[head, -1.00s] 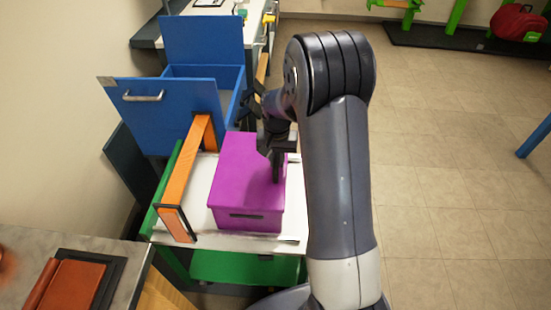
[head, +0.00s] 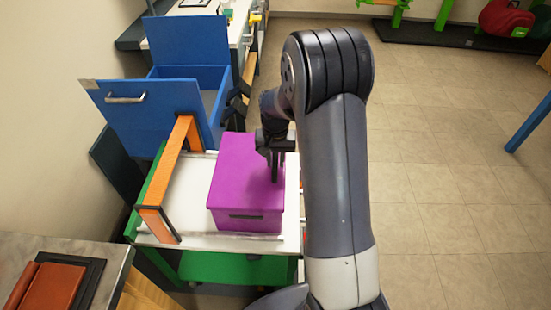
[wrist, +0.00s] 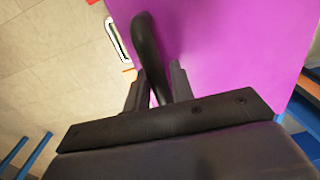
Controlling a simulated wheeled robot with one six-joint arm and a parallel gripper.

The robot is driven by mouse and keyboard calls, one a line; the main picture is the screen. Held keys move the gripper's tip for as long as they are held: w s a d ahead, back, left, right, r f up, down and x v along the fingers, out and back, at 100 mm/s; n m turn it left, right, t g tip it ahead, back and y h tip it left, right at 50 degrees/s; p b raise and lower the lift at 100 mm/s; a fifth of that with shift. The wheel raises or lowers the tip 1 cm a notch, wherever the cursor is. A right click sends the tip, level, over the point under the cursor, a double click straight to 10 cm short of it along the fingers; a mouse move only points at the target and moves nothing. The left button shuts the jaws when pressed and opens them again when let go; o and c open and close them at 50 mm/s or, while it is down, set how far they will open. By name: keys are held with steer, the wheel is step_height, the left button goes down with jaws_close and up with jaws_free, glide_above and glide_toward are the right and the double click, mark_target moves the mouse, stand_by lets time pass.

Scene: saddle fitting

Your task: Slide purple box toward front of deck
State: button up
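The purple box (head: 234,186) sits upright on the white deck (head: 185,205) of the green cart, nearer its right edge. A dark slot shows in its near face. My gripper (head: 275,170) is at the right side of the box. In the wrist view, my gripper (wrist: 158,85) has its two fingers close on either side of a dark curved handle (wrist: 147,38) against the purple box (wrist: 230,50). It appears shut on this handle. In the head view, my arm hides the floor right of the cart and the gripper partly covers the box's right side.
An orange bar frame (head: 170,185) stands on the deck left of the box. A blue cabinet (head: 150,105) with an open drawer is behind the cart. A grey counter (head: 60,250) is at the near left. The tiled floor (head: 440,180) at the right is open.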

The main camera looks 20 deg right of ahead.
steer(key=o, duration=0.3)
steer(key=shift+o, duration=0.2)
step_height(320, 180, up, 11)
steer(key=shift+f, duration=0.1)
stand_by(0.3)
step_height(320, 180, down, 11)
steer(key=shift+r, duration=0.1)
stand_by(0.6)
steer(key=shift+r, duration=0.1)
